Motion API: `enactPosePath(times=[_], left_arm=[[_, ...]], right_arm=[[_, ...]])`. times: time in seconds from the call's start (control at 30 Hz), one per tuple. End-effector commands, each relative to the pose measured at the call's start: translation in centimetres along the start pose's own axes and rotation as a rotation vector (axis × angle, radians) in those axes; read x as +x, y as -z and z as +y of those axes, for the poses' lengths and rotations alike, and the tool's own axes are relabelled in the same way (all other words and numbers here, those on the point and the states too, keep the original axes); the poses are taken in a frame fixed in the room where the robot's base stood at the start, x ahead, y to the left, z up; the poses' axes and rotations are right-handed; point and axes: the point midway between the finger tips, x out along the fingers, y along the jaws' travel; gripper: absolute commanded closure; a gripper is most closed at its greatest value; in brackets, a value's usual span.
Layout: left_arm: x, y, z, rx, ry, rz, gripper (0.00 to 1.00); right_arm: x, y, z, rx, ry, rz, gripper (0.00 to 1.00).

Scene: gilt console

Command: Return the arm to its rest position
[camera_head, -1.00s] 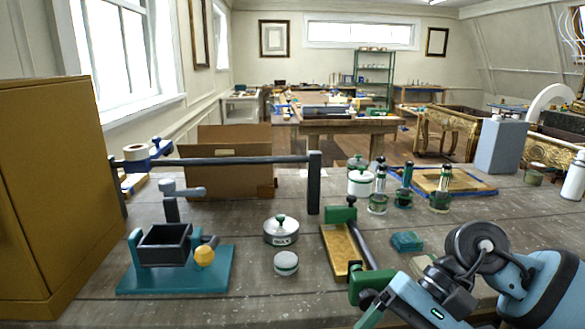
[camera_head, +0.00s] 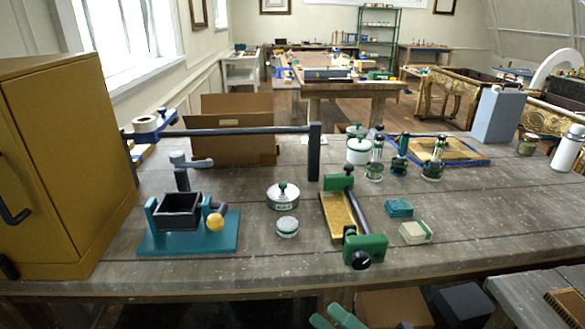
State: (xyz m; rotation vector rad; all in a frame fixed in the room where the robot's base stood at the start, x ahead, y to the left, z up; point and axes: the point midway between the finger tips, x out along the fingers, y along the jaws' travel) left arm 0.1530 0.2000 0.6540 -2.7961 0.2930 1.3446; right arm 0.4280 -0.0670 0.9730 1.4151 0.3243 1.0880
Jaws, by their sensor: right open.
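My right gripper (camera_head: 333,316) shows only as two teal fingers at the bottom edge of the head view. They are apart, with nothing seen between them, in front of and below the table's front edge. The rest of my right arm is out of the picture. My left gripper is not in view.
The grey wooden table (camera_head: 300,256) holds a green-ended clamp device with a yellow plate (camera_head: 338,217), a white tin (camera_head: 283,199), a teal stand (camera_head: 160,243) and small blocks (camera_head: 415,233). A yellow cabinet (camera_head: 75,160) stands at left. Another bench edge (camera_head: 535,300) is at lower right.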

Motion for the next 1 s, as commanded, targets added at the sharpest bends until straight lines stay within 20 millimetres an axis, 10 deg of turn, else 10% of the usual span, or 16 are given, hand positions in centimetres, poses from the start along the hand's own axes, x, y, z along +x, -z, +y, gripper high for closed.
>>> enactPosePath(times=[0.37, 0.7, 1.0], left_arm=[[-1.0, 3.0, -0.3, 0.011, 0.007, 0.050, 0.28], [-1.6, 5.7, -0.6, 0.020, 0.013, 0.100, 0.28], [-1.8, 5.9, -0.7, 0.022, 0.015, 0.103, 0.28]], right_arm=[[-13.3, 1.9, -8.2, 0.874, 0.286, -0.680, 0.17], [-29.1, 11.3, -11.6, 1.494, 0.420, -1.343, 0.17], [-33.6, 15.2, -11.4, 1.645, 0.436, -1.557, 0.17]])
